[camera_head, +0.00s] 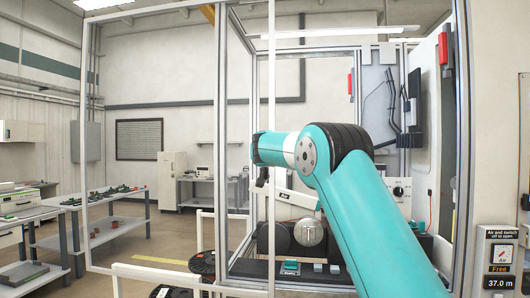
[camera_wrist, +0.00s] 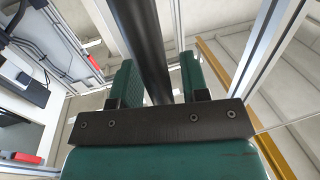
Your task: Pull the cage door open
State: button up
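The cage (camera_head: 463,150) has a metal frame, and its front stands around the machine at the right of the head view. A thin pale upright (camera_head: 271,120) crosses the opening; I cannot tell whether it is the door's edge. A tall pale frame (camera_head: 86,150) stands at left; how far the door is open is unclear. My gripper (camera_head: 262,178) is at the end of my teal arm, close to the pale upright. In the wrist view, a dark round bar (camera_wrist: 150,50), apparently a handle, runs between its two green fingers. A narrow gap shows at the right finger, so it looks open around the bar.
Inside the cage are a white box marked Air (camera_head: 285,196) and dark round parts. A sign post with a "Free" display (camera_head: 500,255) stands at right. Benches (camera_head: 115,215) line the left side, with open floor before them. Black spools (camera_head: 203,264) lie low near the cage.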

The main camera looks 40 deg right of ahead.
jog(key=shift+a, duration=0.1)
jog(key=shift+s+a+f+b, duration=0.1)
jog(key=shift+s+a+b, duration=0.2)
jog(key=shift+s+b, duration=0.15)
jog(key=b+v, duration=0.6)
jog(key=v, duration=1)
jog(key=shift+a, duration=0.15)
jog(key=shift+s, duration=0.1)
